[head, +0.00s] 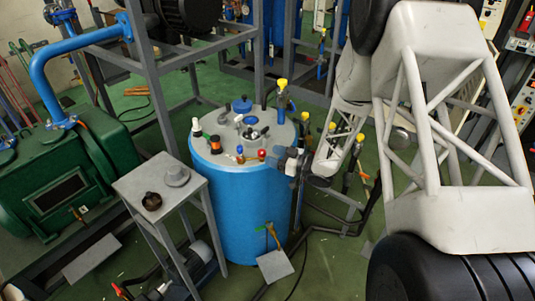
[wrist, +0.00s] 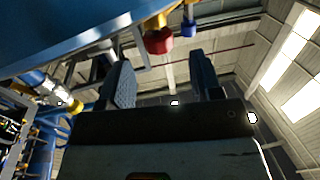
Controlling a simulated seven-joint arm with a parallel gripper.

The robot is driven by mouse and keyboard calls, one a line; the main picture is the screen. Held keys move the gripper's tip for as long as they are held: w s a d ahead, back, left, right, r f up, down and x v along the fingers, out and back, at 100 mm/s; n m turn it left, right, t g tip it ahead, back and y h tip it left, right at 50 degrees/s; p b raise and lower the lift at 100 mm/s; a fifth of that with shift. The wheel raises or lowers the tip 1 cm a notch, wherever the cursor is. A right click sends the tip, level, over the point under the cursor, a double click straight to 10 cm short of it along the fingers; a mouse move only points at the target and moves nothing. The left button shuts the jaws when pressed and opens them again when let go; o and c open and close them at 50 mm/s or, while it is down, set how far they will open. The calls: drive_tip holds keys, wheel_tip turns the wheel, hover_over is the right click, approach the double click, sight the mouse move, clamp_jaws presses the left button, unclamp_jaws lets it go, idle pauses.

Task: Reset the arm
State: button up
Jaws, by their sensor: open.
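My gripper (wrist: 162,82) shows in the wrist view with its two ridged fingers well apart and nothing visible between them. In the head view my gripper (head: 281,156) is small and partly unclear, beside the upper right rim of the blue tank (head: 238,215). My arm reaches down to it from the right. In the wrist view a red knob (wrist: 158,41) and a blue knob (wrist: 188,28) appear beyond the fingertips, apart from them. I cannot tell whether the gripper touches the tank.
A green machine (head: 60,190) stands at the left. Grey frame posts, pipes and yellow-topped valves (head: 282,84) crowd the tank. Open green floor shows at the lower middle.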

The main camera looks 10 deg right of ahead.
drive_tip(key=shift+s+d, duration=0.25)
drive_tip(key=shift+d, duration=0.15)
drive_tip(key=shift+r, duration=0.1)
drive_tip(key=w+d+r+m+t+h, duration=0.2)
drive_tip(key=d+r+m+t+h, duration=0.1)
drive_tip(key=r+h, duration=0.65)
drive_tip(key=s+d+r+m+g+h, duration=0.2)
drive_tip(key=s+d+r+m+h, duration=0.25)
drive_tip(key=s+r, duration=0.5)
drive_tip(key=s+a+r+m+g, duration=0.1)
drive_tip(key=s+r+g, duration=0.1)
drive_tip(key=s, duration=0.8)
drive_tip(key=s+a+r+m+g, duration=0.1)
drive_tip(key=s+r+g, duration=0.2)
drive_tip(key=s, duration=0.8)
drive_tip(key=s+a+r+m+g+h, duration=0.1)
drive_tip(key=s+r+m+g, duration=0.1)
drive_tip(key=s, duration=0.9)
drive_tip(key=shift+a+r+g, duration=0.15)
drive_tip(key=shift+r+g, duration=0.35)
drive_tip(key=shift+g, duration=0.1)
